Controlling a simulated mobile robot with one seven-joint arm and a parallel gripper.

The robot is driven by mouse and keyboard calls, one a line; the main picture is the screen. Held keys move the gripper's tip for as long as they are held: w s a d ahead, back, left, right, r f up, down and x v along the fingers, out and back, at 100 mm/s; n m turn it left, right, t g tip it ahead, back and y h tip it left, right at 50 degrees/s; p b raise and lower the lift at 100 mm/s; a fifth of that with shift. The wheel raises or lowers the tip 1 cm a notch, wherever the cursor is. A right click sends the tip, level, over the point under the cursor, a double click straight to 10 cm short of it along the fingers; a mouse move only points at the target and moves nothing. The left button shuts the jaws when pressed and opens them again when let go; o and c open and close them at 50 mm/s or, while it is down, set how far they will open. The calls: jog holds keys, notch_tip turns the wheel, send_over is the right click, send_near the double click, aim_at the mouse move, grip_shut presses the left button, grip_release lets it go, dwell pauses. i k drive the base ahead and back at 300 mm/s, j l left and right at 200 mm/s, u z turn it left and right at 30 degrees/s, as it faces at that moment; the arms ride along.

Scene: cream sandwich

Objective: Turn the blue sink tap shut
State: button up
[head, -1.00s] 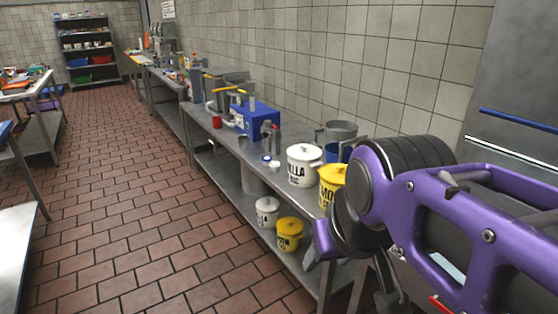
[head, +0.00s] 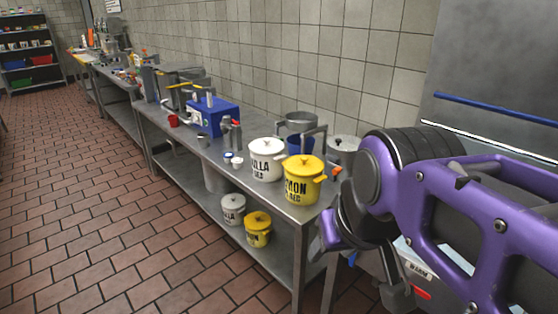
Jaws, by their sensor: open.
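I cannot make out a blue sink tap in the head view. A metal surface with a "WARM" label (head: 418,268) shows at the lower right, mostly hidden behind my purple arm; I cannot tell whether it is part of a sink. My gripper (head: 362,258) hangs at the arm's end, right of the steel table's near end. It is open, and I see nothing between its fingers.
A long steel table (head: 225,168) along the tiled wall carries a yellow lemon pot (head: 303,186), a white vanilla pot (head: 265,165) and a blue box (head: 213,116). Blue and white rails (head: 495,108) cross a grey panel at right. The brick floor at left is clear.

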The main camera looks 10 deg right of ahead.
aim_at(351, 262)
jog(key=z, duration=0.65)
jog(key=k+l+u, duration=0.25)
jog(key=l, duration=0.15)
jog(key=z, duration=1.45)
jog(key=i+l+z, duration=0.25)
jog(key=l, duration=0.15)
jog(key=k+j+u, duration=0.2)
jog(key=j, duration=0.2)
